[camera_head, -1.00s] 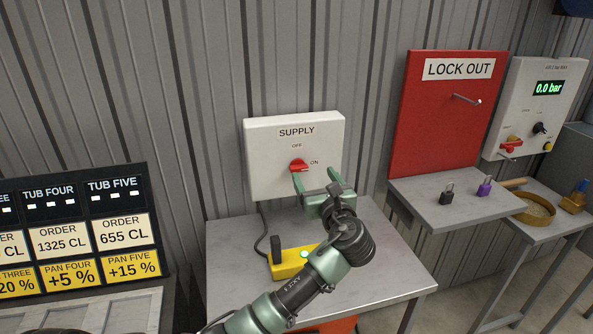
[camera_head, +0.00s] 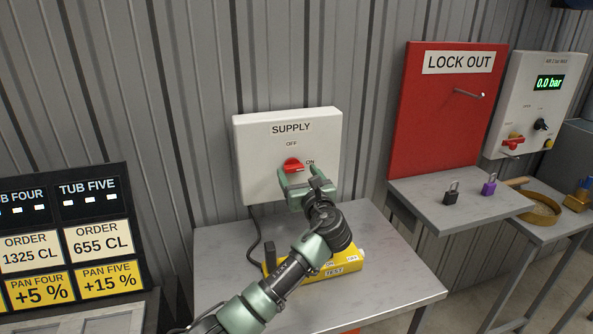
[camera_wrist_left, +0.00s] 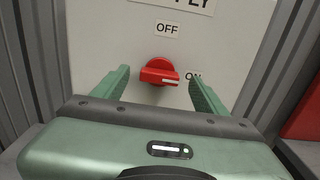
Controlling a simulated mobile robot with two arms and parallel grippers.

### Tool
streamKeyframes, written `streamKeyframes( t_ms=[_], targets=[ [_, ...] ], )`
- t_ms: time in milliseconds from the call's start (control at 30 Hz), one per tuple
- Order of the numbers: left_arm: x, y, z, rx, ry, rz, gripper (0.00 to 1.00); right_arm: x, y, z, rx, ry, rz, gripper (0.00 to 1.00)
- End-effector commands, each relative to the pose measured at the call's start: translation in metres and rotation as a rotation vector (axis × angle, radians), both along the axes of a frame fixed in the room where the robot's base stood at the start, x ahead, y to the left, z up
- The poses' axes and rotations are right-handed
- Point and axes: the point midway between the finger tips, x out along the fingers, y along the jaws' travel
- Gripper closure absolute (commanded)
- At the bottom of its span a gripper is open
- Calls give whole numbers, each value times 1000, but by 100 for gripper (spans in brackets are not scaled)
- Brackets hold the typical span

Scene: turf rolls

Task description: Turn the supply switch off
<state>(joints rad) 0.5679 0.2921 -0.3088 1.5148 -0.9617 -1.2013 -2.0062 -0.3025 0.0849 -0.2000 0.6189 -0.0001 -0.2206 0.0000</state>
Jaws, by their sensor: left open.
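The white supply box (camera_head: 257,140) is on the corrugated wall, with OFF above its red rotary switch (camera_head: 293,165) and ON to the right. In the left wrist view the switch (camera_wrist_left: 160,72) has its white mark pointing right, toward ON. My left gripper (camera_head: 296,176) is open just in front of the switch. In the left wrist view its two green fingers (camera_wrist_left: 160,90) stand left and right of the switch, with a gap on each side. My right gripper is not in view.
A grey table (camera_head: 215,262) below the box holds a yellow TEST unit (camera_head: 345,270). A red LOCK OUT board (camera_head: 440,120) is on the right, above a shelf with a black padlock (camera_head: 451,194) and a purple padlock (camera_head: 489,185). An order board (camera_head: 95,210) stands left.

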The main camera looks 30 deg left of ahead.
Motion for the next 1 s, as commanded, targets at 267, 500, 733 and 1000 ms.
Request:
streamKeyframes(
  t_ms=[267, 500, 733, 1000],
  targets=[
    [11, 13, 0, -1, 1, 0, 27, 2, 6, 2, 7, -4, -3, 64],
    [11, 13, 0, -1, 0, 0, 41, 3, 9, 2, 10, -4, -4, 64],
    [11, 13, 0, -1, 0, 0, 90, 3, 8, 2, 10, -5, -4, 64],
    [11, 13, -1, -29, -32, 0, 90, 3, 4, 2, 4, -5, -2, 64]
  ],
)
